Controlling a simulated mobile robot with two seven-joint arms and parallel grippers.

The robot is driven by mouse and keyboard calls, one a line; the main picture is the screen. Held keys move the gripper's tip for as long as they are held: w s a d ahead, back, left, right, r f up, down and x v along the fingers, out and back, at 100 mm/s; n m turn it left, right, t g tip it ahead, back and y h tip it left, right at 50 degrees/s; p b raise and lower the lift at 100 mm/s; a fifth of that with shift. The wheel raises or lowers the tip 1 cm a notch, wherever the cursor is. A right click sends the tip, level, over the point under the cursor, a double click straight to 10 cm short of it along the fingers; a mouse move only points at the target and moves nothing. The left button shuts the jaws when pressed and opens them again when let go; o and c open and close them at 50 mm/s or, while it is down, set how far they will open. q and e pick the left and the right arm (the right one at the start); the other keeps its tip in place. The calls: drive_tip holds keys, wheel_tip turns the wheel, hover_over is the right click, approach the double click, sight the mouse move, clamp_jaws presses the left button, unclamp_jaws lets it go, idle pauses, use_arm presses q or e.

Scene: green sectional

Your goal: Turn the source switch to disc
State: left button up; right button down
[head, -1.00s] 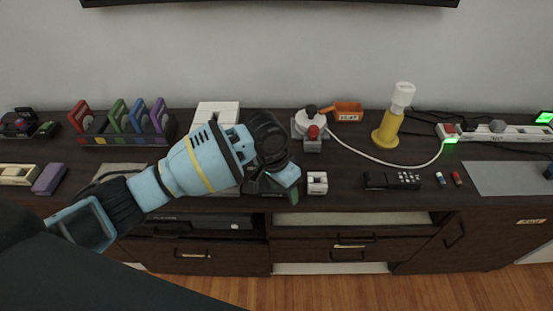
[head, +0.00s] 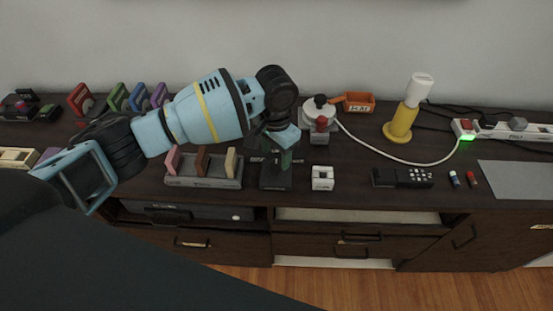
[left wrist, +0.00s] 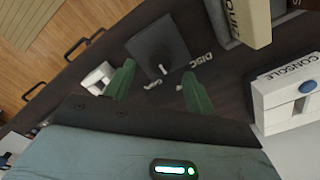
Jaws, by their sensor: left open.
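The source switch (head: 274,178) is a dark square box on the cabinet top, partly hidden by my left gripper in the head view. In the left wrist view the switch (left wrist: 158,45) shows a dark square plate with a small pale lever (left wrist: 164,70). White lettering reading DISC (left wrist: 195,60) lies beside it, with another, unreadable label near the lever. My left gripper (head: 286,158) points down over the switch. In the left wrist view its green fingers (left wrist: 157,88) are open and apart, with the lever showing between them; contact cannot be told. My right gripper is not in view.
A grey rack (head: 205,182) with upright pieces stands left of the switch, and a small white block (head: 322,178) right of it. A white CONSOLE box (left wrist: 285,100) shows in the wrist view. A black remote (head: 402,178) and yellow lamp (head: 403,118) stand farther right.

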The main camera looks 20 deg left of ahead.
sight(276, 164)
use_arm(q)
wheel_tip(276, 164, down, 2)
drive_tip(key=shift+f, duration=0.55)
drive_tip(key=c, duration=1)
drive_tip(key=shift+o, duration=0.2)
drive_tip(key=shift+r+n+p, duration=0.2)
drive_tip(key=shift+n+p, duration=0.1)
drive_tip(key=n+p, duration=0.5)
drive_tip(key=shift+r+n, duration=0.1)
drive_tip(key=shift+n, duration=0.2)
drive_tip(key=shift+n+p, duration=0.55)
drive_tip(key=shift+n, duration=0.35)
drive_tip(key=shift+f+n, duration=0.2)
drive_tip(key=shift+n, duration=0.3)
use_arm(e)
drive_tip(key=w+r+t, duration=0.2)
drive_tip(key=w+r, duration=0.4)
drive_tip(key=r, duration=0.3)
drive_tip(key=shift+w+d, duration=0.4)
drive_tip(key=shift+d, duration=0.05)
use_arm(q)
drive_tip(key=shift+f, duration=0.1)
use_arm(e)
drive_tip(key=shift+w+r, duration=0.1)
